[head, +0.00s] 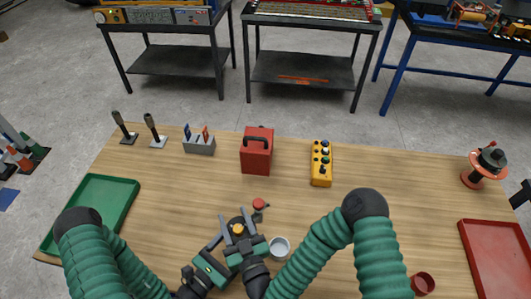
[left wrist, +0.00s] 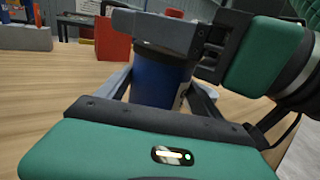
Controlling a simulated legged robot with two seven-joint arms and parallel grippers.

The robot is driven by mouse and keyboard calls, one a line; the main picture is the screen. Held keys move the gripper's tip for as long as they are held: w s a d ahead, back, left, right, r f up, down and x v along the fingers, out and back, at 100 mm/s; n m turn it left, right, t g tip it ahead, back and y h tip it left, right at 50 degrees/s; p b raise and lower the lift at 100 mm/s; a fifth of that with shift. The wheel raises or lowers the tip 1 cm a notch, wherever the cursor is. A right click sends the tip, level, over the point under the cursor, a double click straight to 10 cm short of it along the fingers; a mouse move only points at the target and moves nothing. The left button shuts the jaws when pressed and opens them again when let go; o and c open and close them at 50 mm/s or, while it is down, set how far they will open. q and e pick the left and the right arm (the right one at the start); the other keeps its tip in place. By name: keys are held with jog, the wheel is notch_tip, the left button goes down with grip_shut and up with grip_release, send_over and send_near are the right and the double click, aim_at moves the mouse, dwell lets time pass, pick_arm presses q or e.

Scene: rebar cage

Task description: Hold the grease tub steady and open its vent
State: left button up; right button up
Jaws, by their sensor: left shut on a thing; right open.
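The grease tub (head: 237,222) stands on the wooden table in front of me, its dark lid and a yellow vent cap (head: 238,229) showing between my grippers. In the left wrist view its blue body (left wrist: 160,78) is upright. My left gripper (head: 222,241) is shut on the tub, with its grey fingers on both sides of the body. My right gripper (head: 234,216) is open over the lid, its fingers spread to either side of the yellow cap. I cannot tell whether the fingers touch the cap. The right gripper hides part of the lid in the left wrist view.
A red-topped piece (head: 258,204) lies just behind the tub and a metal cup (head: 280,248) stands close to its right. A red box (head: 257,152) and a yellow control box (head: 321,163) stand farther back. Green (head: 122,205) and red (head: 470,240) trays flank the table.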

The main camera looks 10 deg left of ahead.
jog(key=n+g+y, duration=0.2)
jog(key=n+y, duration=0.1)
jog(key=shift+s+a+r+g+y, duration=0.1)
jog(key=shift+g+y, duration=0.3)
pick_arm(q)
jog(key=shift+d, duration=0.15)
pick_arm(e)
jog(key=n+g+y, duration=0.2)
jog(key=g, duration=0.1)
jog(key=s+n+g+y, duration=0.1)
jog(key=n+g, duration=0.1)
jog(key=shift+a+y, duration=0.25)
jog(key=shift+y, duration=0.05)
jog(key=v, duration=1.1)
jog(key=w+d+f+m+t+h, duration=0.15)
jog(key=w+d, duration=0.25)
jog(key=w, duration=0.4)
jog(key=w+r+t+h, duration=0.15)
jog(key=w+h, duration=0.25)
jog(key=w, duration=0.8)
jog(key=w+a+r+h, duration=0.1)
jog(key=w+a+r, duration=0.3)
jog(key=a+r, duration=0.2)
jog(key=shift+w+a+r+m+g, duration=0.2)
jog(key=shift+w+r+m+g, duration=0.2)
jog(key=shift+r+m, duration=0.1)
jog(key=shift+h, duration=0.25)
